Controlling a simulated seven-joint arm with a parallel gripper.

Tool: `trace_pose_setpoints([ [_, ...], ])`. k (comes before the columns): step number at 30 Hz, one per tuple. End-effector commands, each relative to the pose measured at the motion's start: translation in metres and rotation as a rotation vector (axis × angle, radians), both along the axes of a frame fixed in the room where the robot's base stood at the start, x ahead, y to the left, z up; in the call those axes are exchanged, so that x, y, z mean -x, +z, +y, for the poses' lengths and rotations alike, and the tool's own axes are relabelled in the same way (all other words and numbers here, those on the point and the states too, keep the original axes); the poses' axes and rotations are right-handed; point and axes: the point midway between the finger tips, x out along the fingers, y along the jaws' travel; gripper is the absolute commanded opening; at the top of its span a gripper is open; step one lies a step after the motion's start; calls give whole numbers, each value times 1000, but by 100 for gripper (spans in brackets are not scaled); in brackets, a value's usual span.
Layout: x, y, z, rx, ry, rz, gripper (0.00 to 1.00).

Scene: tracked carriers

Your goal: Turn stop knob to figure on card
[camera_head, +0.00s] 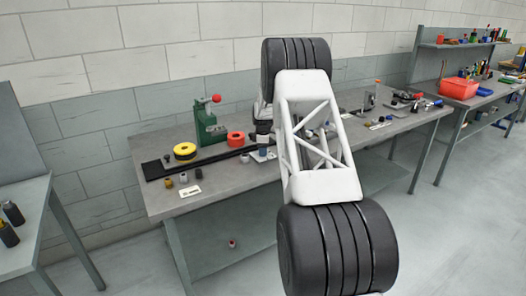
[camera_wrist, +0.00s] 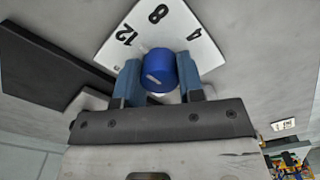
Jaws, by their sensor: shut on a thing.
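A blue stop knob (camera_wrist: 157,68) stands on a white dial plate (camera_wrist: 190,32) in the wrist view. The plate carries the black figures 12, 8 and 4. The knob has a pale mark on its near side. My gripper (camera_wrist: 159,64) is shut on the knob, with one blue finger on each side. In the head view, the knob (camera_head: 262,152) shows small and blue below my gripper, which is largely hidden by my arm. A small white card (camera_head: 190,191) lies near the front left of the bench; its figure is too small to read.
The grey bench (camera_head: 215,200) also holds a green press (camera_head: 208,125), a yellow ring (camera_head: 185,150), a red ring (camera_head: 236,139) and a long dark strip (camera_head: 160,168). Small cylinders stand near the card. Tools and parts lie to the right, with a red bin (camera_head: 458,88) on another bench.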

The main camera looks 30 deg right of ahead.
Motion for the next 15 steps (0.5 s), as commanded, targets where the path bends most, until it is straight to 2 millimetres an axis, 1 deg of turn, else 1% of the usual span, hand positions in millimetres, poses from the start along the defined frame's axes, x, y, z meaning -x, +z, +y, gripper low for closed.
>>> trace_pose_setpoints([
  [11,0,-1,0,-1,6,1,12],
  [12,0,-1,0,-1,6,1,40],
  [14,0,-1,0,-1,5,1,49],
  [15,0,-1,0,-1,5,1,55],
])
